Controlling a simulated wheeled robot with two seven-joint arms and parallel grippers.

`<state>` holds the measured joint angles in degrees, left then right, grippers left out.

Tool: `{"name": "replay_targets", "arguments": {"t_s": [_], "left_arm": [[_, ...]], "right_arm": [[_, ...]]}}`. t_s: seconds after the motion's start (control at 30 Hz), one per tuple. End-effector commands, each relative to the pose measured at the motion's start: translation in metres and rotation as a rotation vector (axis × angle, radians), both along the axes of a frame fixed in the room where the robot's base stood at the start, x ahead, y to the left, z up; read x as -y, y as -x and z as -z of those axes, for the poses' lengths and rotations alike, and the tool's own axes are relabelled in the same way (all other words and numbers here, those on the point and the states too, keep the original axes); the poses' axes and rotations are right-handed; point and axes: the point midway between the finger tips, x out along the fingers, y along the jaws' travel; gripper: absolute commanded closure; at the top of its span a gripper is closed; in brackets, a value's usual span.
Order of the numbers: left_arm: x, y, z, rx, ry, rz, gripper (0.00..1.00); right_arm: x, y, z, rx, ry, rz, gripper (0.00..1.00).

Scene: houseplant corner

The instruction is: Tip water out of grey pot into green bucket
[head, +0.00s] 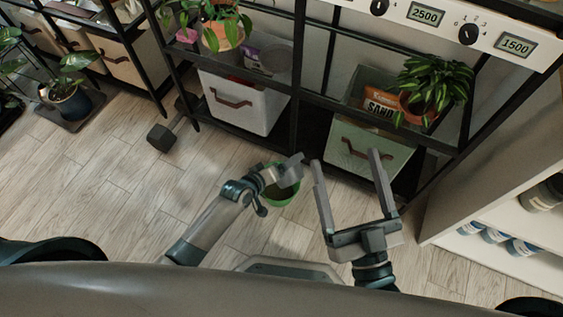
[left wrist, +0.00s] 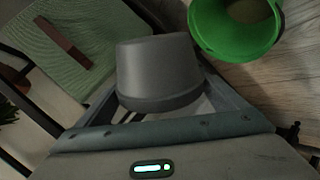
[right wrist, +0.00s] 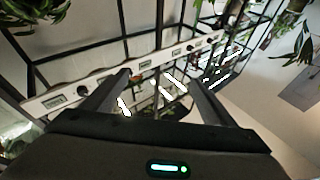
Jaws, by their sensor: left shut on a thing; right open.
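The grey pot (left wrist: 158,68) is between the fingers of my left gripper (left wrist: 162,92), which is shut on it. In the left wrist view its wider rim band faces the bottom of the picture. The inside of the pot is hidden, and I cannot see any water in it. The green bucket (head: 284,197) stands on the floor, partly covered by my left gripper in the head view. It also shows in the left wrist view (left wrist: 238,48), beside the pot, with its mouth visible. My right gripper (head: 347,157) is open and empty, to the right of the bucket.
A black shelf frame holds a white bin (head: 243,103), a pale green bin (head: 366,150) and potted plants (head: 432,88) behind the bucket. A dark block-ended object (head: 162,137) lies on the floor. A white shelf unit (head: 470,205) stands right.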

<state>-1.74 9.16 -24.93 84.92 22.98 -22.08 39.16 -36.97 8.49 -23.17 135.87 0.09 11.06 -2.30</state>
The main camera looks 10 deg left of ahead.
Motion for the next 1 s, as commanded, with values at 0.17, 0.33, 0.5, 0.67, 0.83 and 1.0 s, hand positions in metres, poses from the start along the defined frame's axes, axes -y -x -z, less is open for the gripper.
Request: {"name": "replay_targets", "arguments": {"t_s": [0.17,0.33,0.5,0.67,0.83,1.0], "left_arm": [[0.004,0.002,-0.003,-0.011,0.012,-0.001,0.42],[0.006,0.003,-0.003,-0.019,0.019,-0.002,0.42],[0.007,0.004,-0.003,-0.023,0.023,-0.003,0.42],[0.007,0.004,-0.002,-0.023,0.023,-0.002,0.42],[0.007,0.004,-0.002,-0.023,0.023,-0.002,0.42],[0.007,0.004,-0.002,-0.023,0.023,-0.002,0.42]], "right_arm": [[0.0,-0.003,0.008,-0.051,0.017,-0.002,0.21],[0.0,-0.005,0.015,-0.083,0.029,-0.004,0.21],[0.0,-0.006,0.018,-0.101,0.034,-0.004,0.21],[0.0,-0.006,0.019,-0.104,0.036,-0.004,0.21],[0.0,-0.007,0.019,-0.103,0.035,-0.004,0.21],[0.0,-0.006,0.019,-0.103,0.035,-0.004,0.21]]}}
